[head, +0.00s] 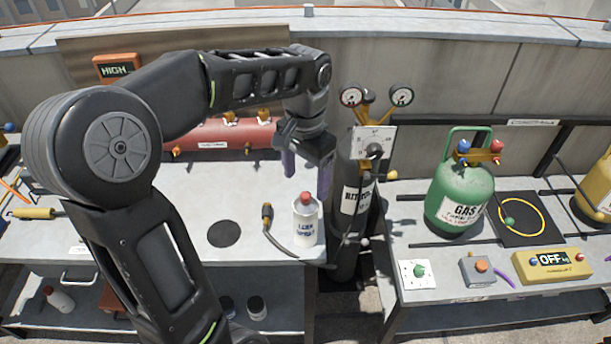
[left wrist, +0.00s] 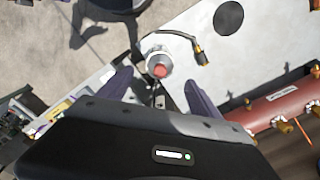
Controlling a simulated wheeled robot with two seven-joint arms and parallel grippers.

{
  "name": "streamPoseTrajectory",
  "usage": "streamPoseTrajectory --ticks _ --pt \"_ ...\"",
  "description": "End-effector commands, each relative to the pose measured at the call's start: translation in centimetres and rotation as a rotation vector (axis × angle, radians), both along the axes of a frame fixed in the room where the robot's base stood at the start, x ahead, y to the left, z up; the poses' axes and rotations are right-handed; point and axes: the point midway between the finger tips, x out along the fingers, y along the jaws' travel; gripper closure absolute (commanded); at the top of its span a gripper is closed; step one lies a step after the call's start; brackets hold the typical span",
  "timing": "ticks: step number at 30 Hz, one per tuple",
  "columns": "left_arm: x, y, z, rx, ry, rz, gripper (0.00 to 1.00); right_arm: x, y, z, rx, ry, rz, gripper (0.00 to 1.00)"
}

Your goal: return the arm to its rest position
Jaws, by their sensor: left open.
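My left arm (head: 185,85) reaches in from the left, over the left bench, with its elbow raised and its forearm stretched to the right. My left gripper (head: 306,170) points down, open and empty, above a white bottle with a red cap (head: 305,222). In the left wrist view the two purple fingers (left wrist: 157,90) stand apart, and the bottle (left wrist: 158,63) shows beyond the gap between them. The bottle stands upright on the bench, apart from the fingers. My right gripper is not in view.
A nitrogen cylinder (head: 352,205) with two gauges stands close right of my gripper. A hose with a brass end (head: 267,215) lies by the bottle. A red tank (head: 225,138) lies behind. A green gas cylinder (head: 460,190) stands on the right bench. Bench around the black disc (head: 224,234) is clear.

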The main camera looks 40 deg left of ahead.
Motion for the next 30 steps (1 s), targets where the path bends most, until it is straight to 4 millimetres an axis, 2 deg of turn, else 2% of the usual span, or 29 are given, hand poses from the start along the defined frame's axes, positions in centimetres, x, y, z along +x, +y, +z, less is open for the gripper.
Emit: streamPoseTrajectory --ticks 17,20,24,26,27,29,30 --pt "0.1 0.0 0.0 0.000 -0.004 0.003 0.26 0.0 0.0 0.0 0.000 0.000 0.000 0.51" --pt "1.1 0.0 0.0 -0.002 -0.046 0.011 0.26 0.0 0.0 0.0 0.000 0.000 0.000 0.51" --pt "4.5 -1.0 -0.3 -0.033 -0.192 0.035 0.26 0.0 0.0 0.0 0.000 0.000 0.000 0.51" --pt "6.3 -2.2 -1.2 -0.064 -0.268 0.047 0.26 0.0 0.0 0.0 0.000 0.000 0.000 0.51" --pt "7.5 -3.3 -2.4 -0.091 -0.313 0.057 0.26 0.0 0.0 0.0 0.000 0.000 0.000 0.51" --pt "9.0 -5.5 -5.3 -0.141 -0.364 0.073 0.26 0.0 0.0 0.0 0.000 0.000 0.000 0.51" --pt "9.7 -7.2 -7.6 -0.179 -0.390 0.089 0.26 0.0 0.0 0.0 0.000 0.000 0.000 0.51"
